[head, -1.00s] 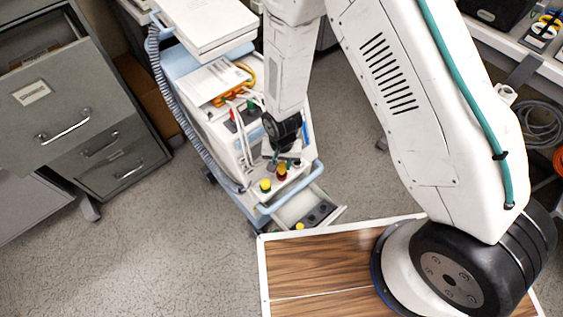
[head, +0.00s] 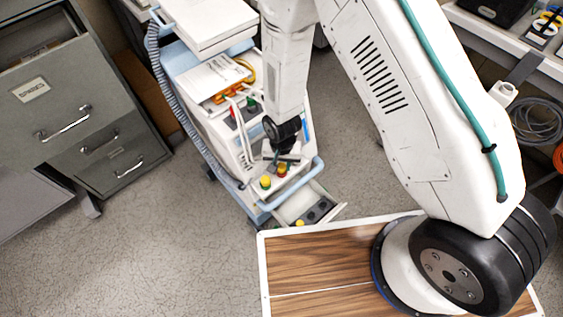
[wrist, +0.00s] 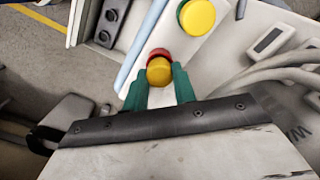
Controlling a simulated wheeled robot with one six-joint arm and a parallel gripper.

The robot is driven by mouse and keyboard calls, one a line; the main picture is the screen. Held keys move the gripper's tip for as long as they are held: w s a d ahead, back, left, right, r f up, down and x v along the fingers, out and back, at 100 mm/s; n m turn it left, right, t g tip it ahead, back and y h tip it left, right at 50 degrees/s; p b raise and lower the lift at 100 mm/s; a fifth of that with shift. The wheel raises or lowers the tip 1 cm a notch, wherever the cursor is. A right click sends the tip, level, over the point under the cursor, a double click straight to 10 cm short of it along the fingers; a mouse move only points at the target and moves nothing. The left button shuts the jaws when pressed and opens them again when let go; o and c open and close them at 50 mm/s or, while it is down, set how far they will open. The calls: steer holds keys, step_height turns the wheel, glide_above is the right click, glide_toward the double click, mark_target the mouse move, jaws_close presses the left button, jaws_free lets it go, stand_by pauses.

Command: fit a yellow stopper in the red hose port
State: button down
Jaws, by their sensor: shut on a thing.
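My gripper (wrist: 160,88) has green fingers closed on a yellow stopper (wrist: 159,70). The stopper overlaps the red hose port (wrist: 158,54), whose red rim shows just beyond it. I cannot tell whether the stopper sits in the port or just above it. In the head view my gripper (head: 277,158) is over the cart's front top, with the red port (head: 281,175) at its tips. A second yellow stopper (wrist: 197,15) sits on a green port beside it; it also shows in the head view (head: 265,182).
An open drawer (head: 292,208) below the ports has dark sockets and a yellow stopper (head: 299,223). A pale blue handle (head: 295,187) runs along the cart front. White hoses (wrist: 262,80) lie to the right in the wrist view. Grey cabinets (head: 80,110) stand left.

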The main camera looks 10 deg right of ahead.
steer(key=shift+f, duration=0.25)
steer(key=c, duration=1.1)
jaws_free()
steer(key=shift+o, duration=0.2)
step_height(320, 180, up, 8)
steer(key=shift+f, duration=0.1)
